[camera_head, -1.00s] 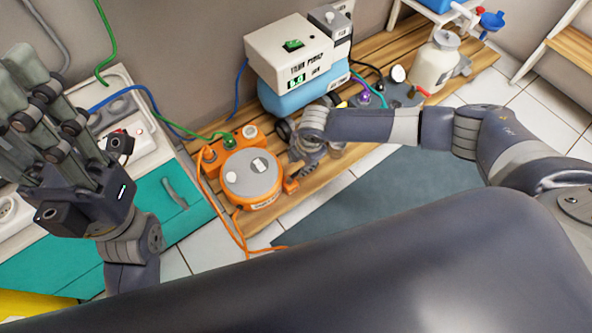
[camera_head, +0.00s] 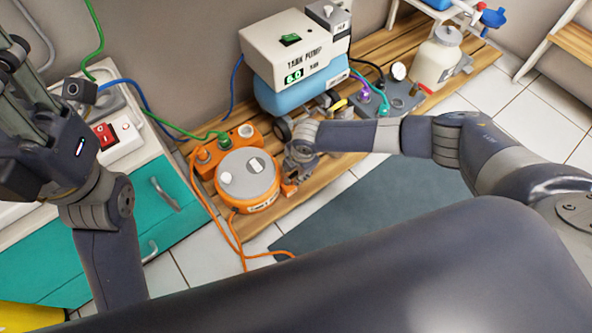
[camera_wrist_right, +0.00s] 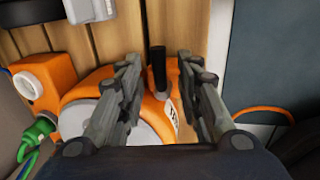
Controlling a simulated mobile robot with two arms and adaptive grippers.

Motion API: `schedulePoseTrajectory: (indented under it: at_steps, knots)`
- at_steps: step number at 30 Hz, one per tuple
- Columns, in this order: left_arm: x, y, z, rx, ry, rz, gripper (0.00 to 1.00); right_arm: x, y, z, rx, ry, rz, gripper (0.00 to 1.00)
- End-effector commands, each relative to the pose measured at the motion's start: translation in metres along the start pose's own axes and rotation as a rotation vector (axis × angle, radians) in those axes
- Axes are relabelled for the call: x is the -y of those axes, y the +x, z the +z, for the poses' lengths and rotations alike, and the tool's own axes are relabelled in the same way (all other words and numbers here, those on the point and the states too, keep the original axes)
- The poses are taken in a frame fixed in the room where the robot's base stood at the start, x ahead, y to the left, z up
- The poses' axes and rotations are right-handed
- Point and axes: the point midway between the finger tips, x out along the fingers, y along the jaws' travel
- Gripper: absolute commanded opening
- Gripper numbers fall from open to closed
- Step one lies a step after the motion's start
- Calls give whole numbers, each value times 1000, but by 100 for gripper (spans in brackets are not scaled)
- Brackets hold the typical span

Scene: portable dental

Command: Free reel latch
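The orange cable reel (camera_head: 248,180) with a grey round top sits on the wooden slatted platform. In the right wrist view its orange body (camera_wrist_right: 88,95) lies at the left, and a black upright lever (camera_wrist_right: 158,70), which looks like the latch, stands at its edge. My right gripper (camera_head: 292,178) is beside the reel's right side. In the right wrist view its fingers (camera_wrist_right: 158,64) are apart, one on each side of the lever, with visible gaps. My left gripper (camera_head: 28,85) is raised at the far left, partly cut off; its opening is unclear.
A white and blue tank pump (camera_head: 295,55) stands behind the reel. A green plug and orange socket box (camera_head: 232,138) adjoin it. An orange cable (camera_head: 240,250) hangs to the floor. A teal cabinet (camera_head: 120,230) is at the left, a jug (camera_head: 436,62) at the back right.

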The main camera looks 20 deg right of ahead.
Motion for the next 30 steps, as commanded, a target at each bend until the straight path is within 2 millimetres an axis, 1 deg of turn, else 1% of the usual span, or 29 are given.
schedulePoseTrajectory:
  at_steps: [1,2,3,5,6,13,18,21,26,30]
  knots:
    - [0,0,0,0,0,0,40,0,0,0,0,0,0,33]
    - [0,0,0,0,0,0,40,0,0,0,0,0,0,26]
    - [0,0,0,0,0,0,40,0,0,0,0,0,0,17]
    - [0,0,0,0,0,0,40,0,0,0,0,0,0,3]
    - [0,0,0,0,0,0,40,0,0,0,0,0,0,0]
    - [0,1,0,-1,-1,0,40,0,0,0,1,3,0,0]
    - [0,6,-1,-3,-1,-2,40,1,-3,0,7,32,0,0]
    - [2,-4,4,45,-5,-17,40,3,-4,-1,14,73,-2,0]
    - [4,-10,4,95,-12,-37,40,6,-7,-3,33,176,-4,0]
    - [4,-17,1,148,-19,-59,40,9,-8,-5,57,295,-4,0]
